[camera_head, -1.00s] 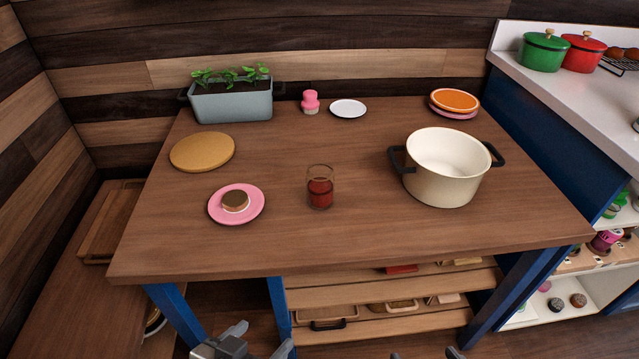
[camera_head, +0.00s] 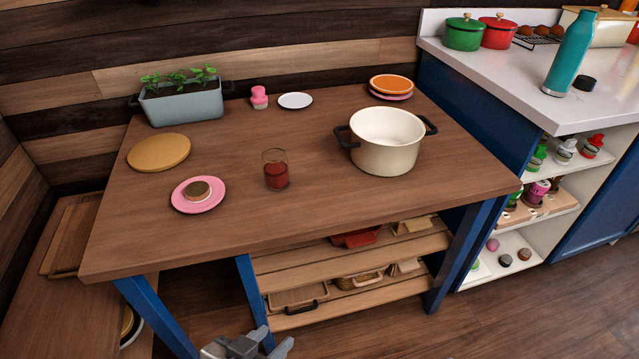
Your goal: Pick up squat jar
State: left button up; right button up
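No object is clearly marked as the squat jar. A clear glass vessel with dark red contents (camera_head: 276,174) stands upright on the wooden table (camera_head: 330,215), left of the cream pot. A small pink-topped container (camera_head: 259,97) stands at the back of the table, between the planter and a white plate. Small dark and pink round items (camera_head: 505,260) sit on the low white shelf at right. My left gripper (camera_head: 276,339) is at the bottom edge, in front of and below the tabletop. Its fingers are apart and it looks empty. My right gripper is out of view.
The cream two-handled pot (camera_head: 386,155), pink plate (camera_head: 198,205), yellow round board (camera_head: 160,152) and planter (camera_head: 183,106) stand on the table. A slatted shelf (camera_head: 345,290) lies below. A white counter (camera_head: 500,75) holds a teal bottle (camera_head: 571,52). Floor at right is clear.

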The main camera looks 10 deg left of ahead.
aim_at(274, 162)
jog(key=z, duration=0.75)
jog(key=k, duration=1)
jog(key=z, duration=0.7)
jog(key=i, duration=1.45)
jog(key=u, duration=1.55)
jog(key=i, duration=0.75)
jog(key=u, duration=0.85)
